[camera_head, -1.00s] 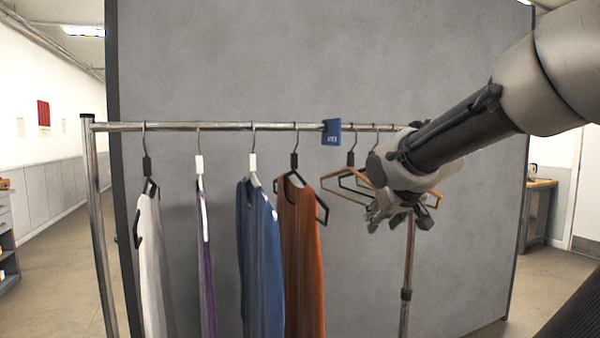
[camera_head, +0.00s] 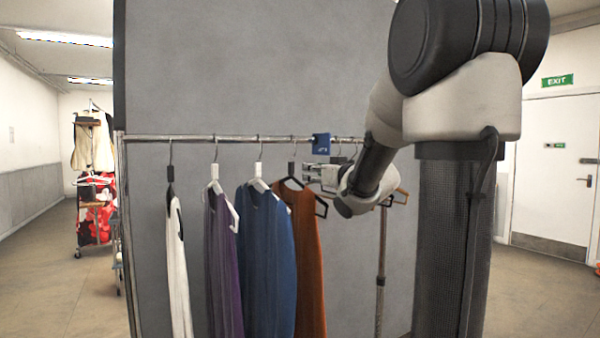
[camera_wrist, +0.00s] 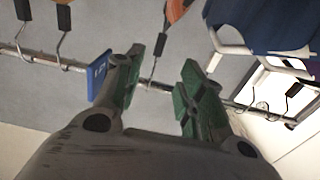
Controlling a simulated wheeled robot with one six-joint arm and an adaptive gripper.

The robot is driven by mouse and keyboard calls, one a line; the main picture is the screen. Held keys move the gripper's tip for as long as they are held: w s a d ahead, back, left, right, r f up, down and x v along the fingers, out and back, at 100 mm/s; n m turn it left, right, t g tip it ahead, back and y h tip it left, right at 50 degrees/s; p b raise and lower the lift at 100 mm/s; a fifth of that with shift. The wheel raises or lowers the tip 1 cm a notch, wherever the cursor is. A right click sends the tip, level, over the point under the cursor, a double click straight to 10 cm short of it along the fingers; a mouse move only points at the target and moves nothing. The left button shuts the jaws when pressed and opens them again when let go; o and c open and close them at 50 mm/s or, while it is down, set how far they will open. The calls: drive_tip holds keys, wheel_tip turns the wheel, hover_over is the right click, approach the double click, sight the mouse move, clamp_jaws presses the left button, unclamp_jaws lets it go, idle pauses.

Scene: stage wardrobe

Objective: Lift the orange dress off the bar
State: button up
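The orange dress (camera_head: 309,250) hangs from the bar (camera_head: 230,138) on a dark hanger (camera_head: 292,170), just right of the blue dress (camera_head: 264,250). My gripper (camera_head: 308,172) points left, its fingers close to the right of that hanger, below the bar. In the wrist view my gripper (camera_wrist: 165,85) is open, with green pads apart. The hook (camera_wrist: 153,74) of the orange dress's hanger shows in the gap between them. Whether it is inside the fingers or beyond them I cannot tell. Only an edge of the orange dress (camera_wrist: 176,9) shows there.
A blue tag (camera_head: 321,144) sits on the bar right of the orange dress, beside one finger in the wrist view (camera_wrist: 97,76). Purple (camera_head: 222,260) and white (camera_head: 178,270) garments hang at left. Empty hangers (camera_head: 398,196) hang at right, partly behind my arm. A grey panel (camera_head: 250,60) stands behind.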

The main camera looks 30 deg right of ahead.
sight(292, 164)
drive_tip(key=w, duration=1.4)
drive_tip(key=shift+w+a, duration=0.25)
drive_tip(key=shift+w, duration=0.1)
drive_tip(key=shift+f, duration=0.1)
clamp_jaws()
drive_tip(key=shift+r, duration=0.25)
drive_tip(key=shift+w+r, duration=0.15)
drive_tip(key=shift+r, duration=1.5)
drive_tip(key=shift+s, duration=0.2)
